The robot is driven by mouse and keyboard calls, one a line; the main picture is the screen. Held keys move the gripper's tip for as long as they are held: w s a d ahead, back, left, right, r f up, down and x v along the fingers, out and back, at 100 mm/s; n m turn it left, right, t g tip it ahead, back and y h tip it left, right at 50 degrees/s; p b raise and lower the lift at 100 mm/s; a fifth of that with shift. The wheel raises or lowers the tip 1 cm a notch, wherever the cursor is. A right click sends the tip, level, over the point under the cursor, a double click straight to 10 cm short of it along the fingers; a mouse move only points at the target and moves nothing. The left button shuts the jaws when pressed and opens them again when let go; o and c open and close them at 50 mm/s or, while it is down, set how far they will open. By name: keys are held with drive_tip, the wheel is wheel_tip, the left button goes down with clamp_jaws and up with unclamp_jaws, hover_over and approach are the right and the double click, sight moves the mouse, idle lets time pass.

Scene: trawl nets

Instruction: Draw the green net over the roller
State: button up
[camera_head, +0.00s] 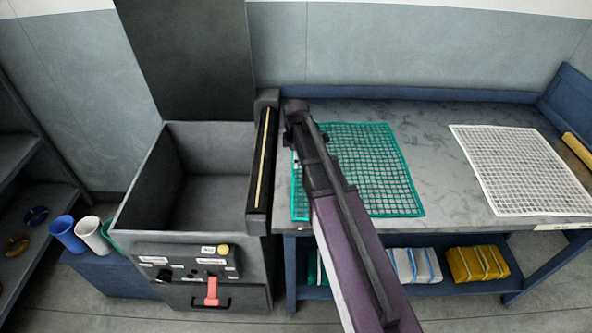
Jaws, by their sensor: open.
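The green net (372,165) lies flat on the grey table, with its left edge close to the table's left end. The roller (264,150), dark with a pale yellow stripe along it, runs along the right side of the open grey bin, just left of the table. My arm reaches in from the bottom right and covers part of the net's left side. My gripper (291,142) is at the arm's far end, over the net's left edge and a little right of the roller. It is open, small and partly hidden by the arm. I cannot tell whether it touches the net.
The bin (213,190) is open, with a control panel (195,262) and red handle (211,290) on its front. A white net (522,168) lies at the table's right. Folded bundles (477,264) sit on the shelf below. Cups (67,233) stand left of the bin.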

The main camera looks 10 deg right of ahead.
drive_tip(key=shift+f+b, duration=0.3)
drive_tip(key=shift+f, duration=0.2)
drive_tip(key=shift+f, duration=0.15)
drive_tip(key=shift+c, duration=0.2)
drive_tip(key=shift+s, duration=0.1)
clamp_jaws()
idle(0.3)
drive_tip(key=shift+r+p, duration=0.65)
drive_tip(key=shift+r, duration=0.1)
wheel_tip(320, 180, up, 6)
drive_tip(key=p, duration=0.5)
drive_tip(key=shift+f+p, duration=0.2)
drive_tip(key=shift+p, duration=0.1)
